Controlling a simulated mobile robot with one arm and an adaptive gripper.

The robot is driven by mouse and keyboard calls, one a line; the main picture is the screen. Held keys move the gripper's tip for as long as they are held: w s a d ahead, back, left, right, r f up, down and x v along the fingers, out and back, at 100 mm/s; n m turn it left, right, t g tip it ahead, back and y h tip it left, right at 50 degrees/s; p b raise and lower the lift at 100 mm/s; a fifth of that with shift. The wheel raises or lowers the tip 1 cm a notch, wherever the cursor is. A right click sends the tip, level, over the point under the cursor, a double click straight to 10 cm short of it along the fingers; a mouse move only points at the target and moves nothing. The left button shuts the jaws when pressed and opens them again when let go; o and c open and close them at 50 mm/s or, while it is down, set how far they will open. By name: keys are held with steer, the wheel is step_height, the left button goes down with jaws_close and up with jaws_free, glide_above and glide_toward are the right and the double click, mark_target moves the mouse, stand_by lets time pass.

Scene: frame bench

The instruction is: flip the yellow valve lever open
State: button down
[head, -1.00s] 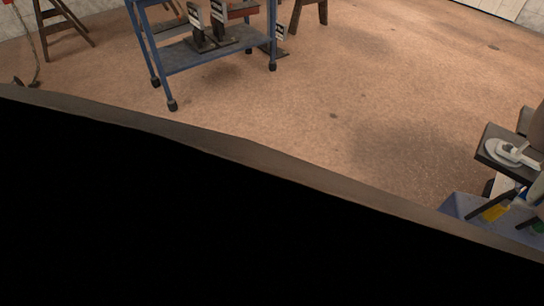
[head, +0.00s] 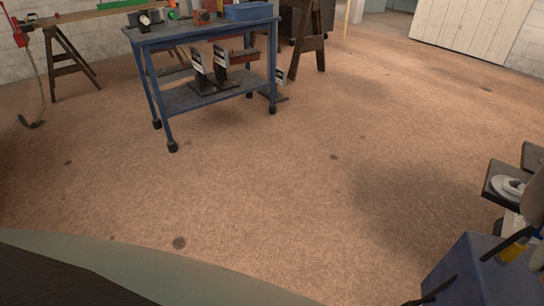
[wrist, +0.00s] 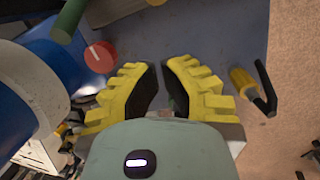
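My gripper (wrist: 160,68) shows in the wrist view with yellow ridged fingers and dark inner pads. A gap shows between the fingers, with nothing held in it. I cannot make out a yellow valve lever in either view. In the wrist view, a yellow handle with a black hooked end (wrist: 244,82) lies to the right of the fingers, apart from them; I cannot tell what it is. A red round knob (wrist: 100,56) lies to the left of the fingers. The gripper does not show clearly in the head view.
A blue workbench (head: 205,36) with a lower shelf stands at the back left, a blue bin (head: 248,12) on its top. A wooden trestle (head: 72,62) stands to its left. White cabinets (head: 470,35) line the back right. The middle floor is clear.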

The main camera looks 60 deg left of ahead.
steer(key=f+b, duration=0.1)
steer(key=f, duration=0.1)
steer(key=f+b, duration=0.2)
steer(key=f, duration=0.1)
steer(key=d+f+b, duration=0.1)
steer(key=f+b, duration=0.1)
steer(key=shift+s+f, duration=0.35)
steer(key=shift+f, duration=0.05)
steer(key=shift+s+d+r+p, duration=0.35)
steer(key=shift+s+r+p, duration=0.35)
steer(key=shift+p, duration=1.4)
steer(key=shift+s+d+r+p, duration=0.45)
steer(key=shift+s+p, duration=0.3)
steer(key=shift+p, duration=1.3)
steer(key=shift+s+r, duration=0.1)
steer(key=shift+s+d+r+p, duration=0.15)
steer(key=shift+p, duration=0.3)
